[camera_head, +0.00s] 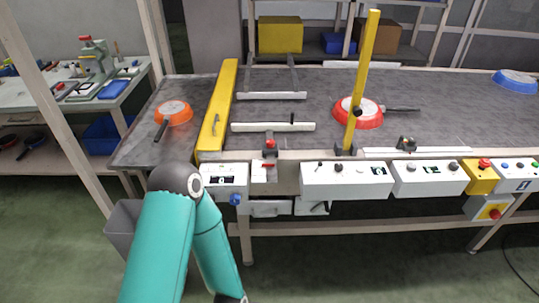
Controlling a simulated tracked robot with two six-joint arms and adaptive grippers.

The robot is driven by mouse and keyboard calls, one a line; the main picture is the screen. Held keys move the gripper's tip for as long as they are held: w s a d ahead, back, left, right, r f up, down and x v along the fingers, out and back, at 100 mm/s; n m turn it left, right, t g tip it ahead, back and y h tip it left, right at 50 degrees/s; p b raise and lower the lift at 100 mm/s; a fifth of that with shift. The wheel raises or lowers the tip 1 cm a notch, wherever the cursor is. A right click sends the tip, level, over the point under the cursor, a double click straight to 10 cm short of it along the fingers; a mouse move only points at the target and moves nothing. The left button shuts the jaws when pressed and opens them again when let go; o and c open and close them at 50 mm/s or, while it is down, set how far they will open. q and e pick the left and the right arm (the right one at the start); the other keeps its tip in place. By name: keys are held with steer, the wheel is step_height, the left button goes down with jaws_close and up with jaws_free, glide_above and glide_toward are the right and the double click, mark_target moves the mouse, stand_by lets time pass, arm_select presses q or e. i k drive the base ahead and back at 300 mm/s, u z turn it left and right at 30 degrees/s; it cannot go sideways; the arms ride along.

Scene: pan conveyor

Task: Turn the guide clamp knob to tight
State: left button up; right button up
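A dark knob-like fitting (405,144) sits at the conveyor's front edge by a white guide rail (440,151); it is likely the guide clamp knob. Its turn position is too small to read. Another black knob (356,112) is on the upright yellow post (365,65), and a small black upright handle (292,118) stands on a white bar (262,127). My teal arm folds at the lower left, well away from these, and its forearm runs down out of the picture. Neither gripper shows in the head view.
An orange pan (175,109), a red pan (371,121) and a blue pan (515,85) rest on the grey conveyor (455,105). A yellow gate (222,90) crosses its left part. White control boxes (345,190) line the front, with red buttons at the right.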

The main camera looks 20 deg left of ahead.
mark_target(271, 143)
steer(key=u, duration=0.5)
steer(key=k, duration=1.2)
steer(key=u, duration=0.9)
steer(key=i, duration=1.5)
steer(key=z, duration=0.6)
